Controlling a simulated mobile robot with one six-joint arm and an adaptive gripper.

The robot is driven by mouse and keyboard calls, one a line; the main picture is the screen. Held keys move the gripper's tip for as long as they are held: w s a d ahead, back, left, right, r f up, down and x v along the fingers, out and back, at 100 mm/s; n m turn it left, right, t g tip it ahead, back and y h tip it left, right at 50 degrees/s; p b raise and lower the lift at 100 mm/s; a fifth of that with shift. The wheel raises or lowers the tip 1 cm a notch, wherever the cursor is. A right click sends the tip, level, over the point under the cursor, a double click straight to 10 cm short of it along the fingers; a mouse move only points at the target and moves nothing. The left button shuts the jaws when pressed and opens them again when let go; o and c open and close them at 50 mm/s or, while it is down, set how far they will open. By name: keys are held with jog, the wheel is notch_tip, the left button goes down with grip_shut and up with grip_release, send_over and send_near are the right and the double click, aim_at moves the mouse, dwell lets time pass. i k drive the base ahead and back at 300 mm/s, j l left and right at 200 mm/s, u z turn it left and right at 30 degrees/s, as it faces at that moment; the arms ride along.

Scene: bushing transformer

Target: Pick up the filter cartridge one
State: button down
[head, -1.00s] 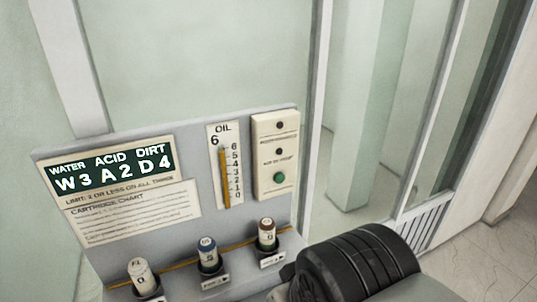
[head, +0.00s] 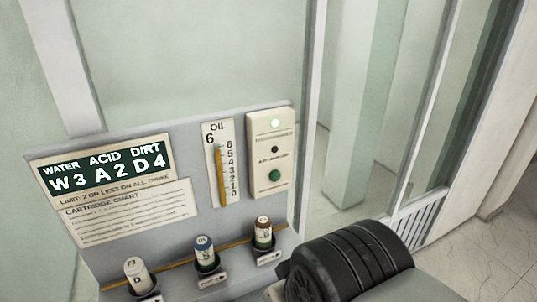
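Three small cartridges stand upright in holders along the panel's lower ledge. A black ribbed part of my arm shows at the lower right, beside the right cartridge in the picture. My gripper is not in view.
The grey panel (head: 225,120) bears a sign (head: 105,165) reading water W3, acid A2, dirt D4, a cartridge chart (head: 130,212), an oil gauge (head: 221,165) at 6 and a box with a green button (head: 274,176). A pale framed wall stands behind; floor shows at right.

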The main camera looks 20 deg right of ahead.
aim_at(135, 270)
jog(key=u, duration=4.5)
jog(key=z, duration=3.65)
jog(key=i+j+z, duration=0.3)
jog(key=j+z, duration=0.25)
jog(key=j, duration=0.15)
